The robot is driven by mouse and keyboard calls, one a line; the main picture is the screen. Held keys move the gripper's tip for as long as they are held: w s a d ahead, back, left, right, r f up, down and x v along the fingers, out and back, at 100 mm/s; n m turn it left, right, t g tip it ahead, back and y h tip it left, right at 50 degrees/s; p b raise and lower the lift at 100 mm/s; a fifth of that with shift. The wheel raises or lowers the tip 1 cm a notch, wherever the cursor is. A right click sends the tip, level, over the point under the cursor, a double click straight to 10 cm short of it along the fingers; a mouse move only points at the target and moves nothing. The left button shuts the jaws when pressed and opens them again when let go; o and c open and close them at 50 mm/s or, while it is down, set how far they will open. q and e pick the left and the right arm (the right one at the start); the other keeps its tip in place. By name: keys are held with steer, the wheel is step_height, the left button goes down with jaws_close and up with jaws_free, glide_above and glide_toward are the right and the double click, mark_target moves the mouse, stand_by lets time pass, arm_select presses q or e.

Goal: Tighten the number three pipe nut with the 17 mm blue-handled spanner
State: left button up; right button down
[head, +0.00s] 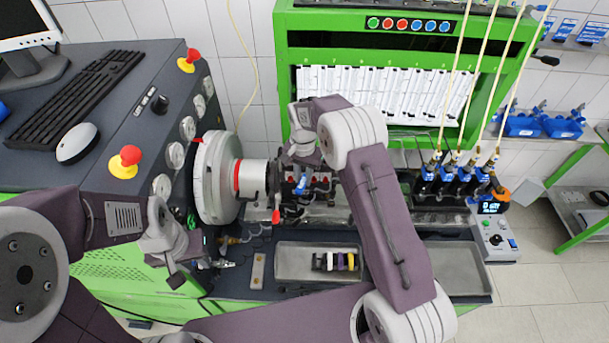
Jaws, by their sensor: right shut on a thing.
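My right gripper (299,163) reaches down over the pump (318,185) in the middle of the bench. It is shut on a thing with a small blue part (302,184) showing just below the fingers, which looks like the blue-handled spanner. The spanner's jaw is hidden, so I cannot tell whether it sits on a nut. The pipe nuts on the pump are too small and covered to tell apart. My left gripper (178,274) hangs low at the left, beside the bench's front left part and apart from the pump. Its fingers are too unclear to judge.
A large grey flywheel (216,177) stands left of the pump. Blue injector holders (452,182) with thin pipes rise at the right. Red emergency buttons (130,156) stand on the left console.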

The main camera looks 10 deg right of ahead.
mark_target(298, 191)
steer(key=shift+s+a+b, duration=0.3)
steer(key=shift+s+a, duration=0.35)
steer(key=shift+s, duration=0.35)
steer(key=shift+s+a+b, duration=0.25)
steer(key=shift+s+a, duration=0.35)
steer(key=shift+s, duration=0.35)
steer(key=shift+r, duration=0.1)
steer(key=shift+s+a+r+p, duration=0.3)
steer(key=shift+s+r, duration=0.1)
steer(key=shift+r, duration=0.4)
steer(key=shift+s+a+r+p, duration=0.25)
steer(key=shift+s+r, duration=0.2)
steer(key=shift+r, duration=0.4)
steer(key=shift+s+a+r+p, duration=0.3)
steer(key=shift+s+r, duration=0.1)
steer(key=shift+r, duration=0.4)
